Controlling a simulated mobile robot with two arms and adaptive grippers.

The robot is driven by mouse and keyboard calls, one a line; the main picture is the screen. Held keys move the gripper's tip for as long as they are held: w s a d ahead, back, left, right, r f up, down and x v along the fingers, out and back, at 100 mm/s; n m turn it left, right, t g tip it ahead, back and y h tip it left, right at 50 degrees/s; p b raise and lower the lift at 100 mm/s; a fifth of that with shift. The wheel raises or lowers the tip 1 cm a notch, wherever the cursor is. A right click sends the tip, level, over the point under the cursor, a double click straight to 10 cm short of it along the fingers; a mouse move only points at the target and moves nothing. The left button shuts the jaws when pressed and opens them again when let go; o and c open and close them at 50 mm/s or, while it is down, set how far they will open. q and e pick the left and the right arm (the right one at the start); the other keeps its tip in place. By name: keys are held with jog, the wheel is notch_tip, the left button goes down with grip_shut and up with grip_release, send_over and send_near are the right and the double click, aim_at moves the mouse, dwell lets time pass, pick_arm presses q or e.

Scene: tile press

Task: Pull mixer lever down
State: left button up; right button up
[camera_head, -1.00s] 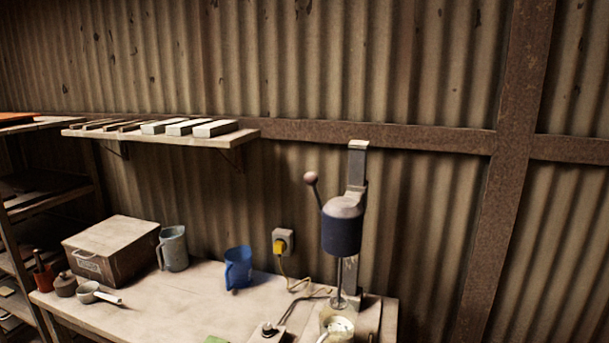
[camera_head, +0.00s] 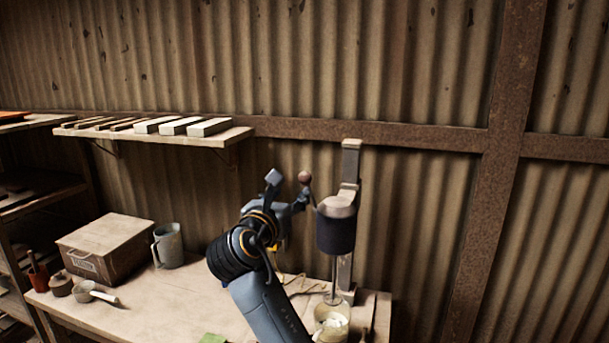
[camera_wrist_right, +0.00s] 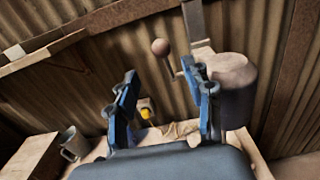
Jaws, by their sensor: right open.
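The mixer (camera_head: 336,232) stands on the bench at the right, with a dark motor head on a grey column. Its lever (camera_head: 305,179) points up and ends in a round brownish knob. My right gripper (camera_head: 288,183) is raised just left of the lever, with the knob close to its right finger in the head view. In the right wrist view the open, empty right gripper (camera_wrist_right: 166,86) has its two blue-edged fingers apart. The knob (camera_wrist_right: 160,47) shows beyond and between them, with the mixer head (camera_wrist_right: 232,85) to the right. I cannot tell whether a finger touches the lever. My left gripper is not in view.
A clear container (camera_head: 331,320) stands under the mixer. A shelf (camera_head: 225,139) with pale blocks is on the wall. My arm hides the middle of the bench.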

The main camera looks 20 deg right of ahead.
aim_at(303, 178)
jog(key=p+x, duration=0.3)
jog(key=x, duration=0.7)
jog(key=shift+d, duration=0.2)
jog(key=shift+x, duration=0.8)
jog(key=shift+f, duration=0.1)
grip_shut()
